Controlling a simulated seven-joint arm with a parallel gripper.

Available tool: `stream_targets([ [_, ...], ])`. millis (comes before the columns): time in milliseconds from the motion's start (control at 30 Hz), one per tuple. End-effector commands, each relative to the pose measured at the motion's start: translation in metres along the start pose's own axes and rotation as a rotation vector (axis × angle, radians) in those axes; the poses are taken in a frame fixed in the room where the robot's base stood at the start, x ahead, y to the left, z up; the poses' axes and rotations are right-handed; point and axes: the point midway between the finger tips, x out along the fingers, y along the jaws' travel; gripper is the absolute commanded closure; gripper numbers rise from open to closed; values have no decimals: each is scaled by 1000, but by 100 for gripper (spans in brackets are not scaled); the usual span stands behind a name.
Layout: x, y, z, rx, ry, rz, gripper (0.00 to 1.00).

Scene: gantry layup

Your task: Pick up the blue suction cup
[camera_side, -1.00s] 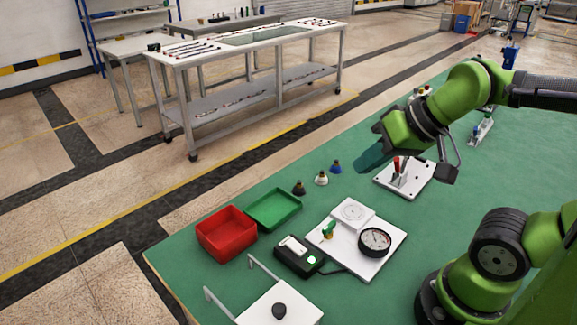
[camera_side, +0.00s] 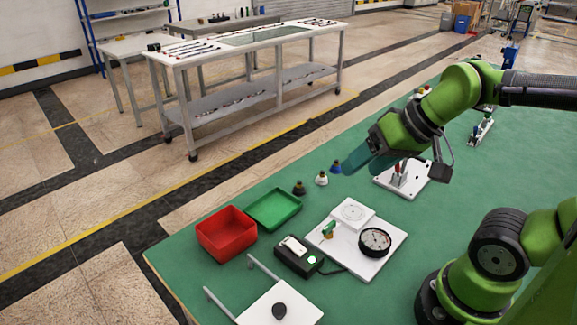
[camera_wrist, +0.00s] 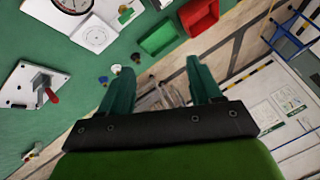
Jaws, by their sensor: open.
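The blue suction cup (camera_side: 336,167) stands on the green table near its far edge. It is the rightmost of a short row, beside a white suction cup (camera_side: 321,179) and a dark one (camera_side: 299,188). My gripper (camera_side: 362,165) is just right of the blue cup and seems a little above the table; its teal fingers point left towards it. In the wrist view the fingers (camera_wrist: 164,86) are apart with nothing between them. There the blue cup (camera_wrist: 103,80) lies left of the left finger, with the white one (camera_wrist: 116,69) and the dark one (camera_wrist: 135,58) nearby.
A red bin (camera_side: 226,234) and a green tray (camera_side: 273,209) stand left of the cups. A white plate with a dial gauge (camera_side: 375,240) is in front. A toggle clamp on a white plate (camera_side: 404,180) sits below my wrist. Green table around the cups is clear.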

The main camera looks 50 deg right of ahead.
Motion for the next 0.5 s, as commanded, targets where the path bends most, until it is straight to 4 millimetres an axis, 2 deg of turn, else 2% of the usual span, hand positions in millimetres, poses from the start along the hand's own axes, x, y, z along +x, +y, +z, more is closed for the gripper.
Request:
stream_targets([
  [67, 11, 8, -12, 41, -34, 38, 36],
  [267, 40, 38, -76, 107, -122, 148, 36],
  [367, 58, 61, -111, 106, -171, 197, 36],
  [500, 87, 102, -156, 83, -244, 256, 36],
])
